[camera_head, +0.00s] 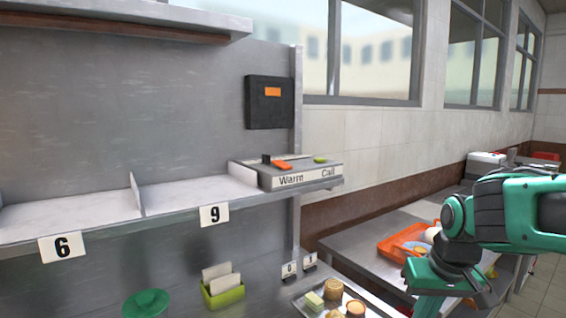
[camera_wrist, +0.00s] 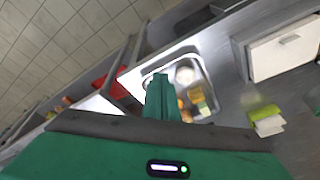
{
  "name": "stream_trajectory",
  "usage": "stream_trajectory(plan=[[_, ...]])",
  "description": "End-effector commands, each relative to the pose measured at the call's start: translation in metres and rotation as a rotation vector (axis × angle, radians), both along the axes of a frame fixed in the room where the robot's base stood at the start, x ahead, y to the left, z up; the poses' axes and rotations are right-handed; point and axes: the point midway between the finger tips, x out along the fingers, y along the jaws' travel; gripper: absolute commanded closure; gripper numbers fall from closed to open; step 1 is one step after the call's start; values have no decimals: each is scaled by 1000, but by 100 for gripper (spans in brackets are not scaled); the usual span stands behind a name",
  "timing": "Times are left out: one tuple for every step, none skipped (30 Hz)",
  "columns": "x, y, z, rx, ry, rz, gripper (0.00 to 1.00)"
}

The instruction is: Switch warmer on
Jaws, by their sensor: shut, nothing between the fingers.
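A grey control box (camera_head: 285,174) stands at the right end of the shelf in the head view, with "Warm" and "Call" printed on its front. An orange switch part (camera_head: 282,164) with a dark upright piece at its left end is on top above "Warm". A green button (camera_head: 320,160) is above "Call". My green gripper (camera_wrist: 161,85) is shut and empty in the wrist view, over the tray area. In the head view it is at the lower right, apart from the box and lower than it; its fingertips are not clear there.
A black panel (camera_head: 270,102) with an orange patch hangs on the wall above the box. The metal shelf (camera_head: 170,205) has signs 6 and 9. Below are a green card holder (camera_head: 222,290), a green lid-like disc (camera_head: 147,302) and a food tray (camera_head: 318,290). An orange tray (camera_head: 395,245) lies near my arm.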

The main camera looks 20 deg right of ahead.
Motion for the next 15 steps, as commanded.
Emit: stream_trajectory(plan=[[38,2,17,-23,-103,63,100],[62,4,29,-38,-172,106,100],[94,10,47,-55,-270,162,100],[117,16,63,-68,-344,202,100],[140,23,79,-79,-419,243,100],[167,33,102,-89,-517,291,100],[185,41,119,-96,-590,327,100],[202,50,138,-102,-662,360,100],[222,62,162,-107,-753,398,100],[234,71,180,-109,-817,425,100],[245,80,197,-110,-881,448,100],[257,91,218,-108,-955,476,100],[264,99,233,-108,-1007,493,100],[269,106,247,-106,-1054,508,100],[275,113,263,-102,-1109,524,100]])
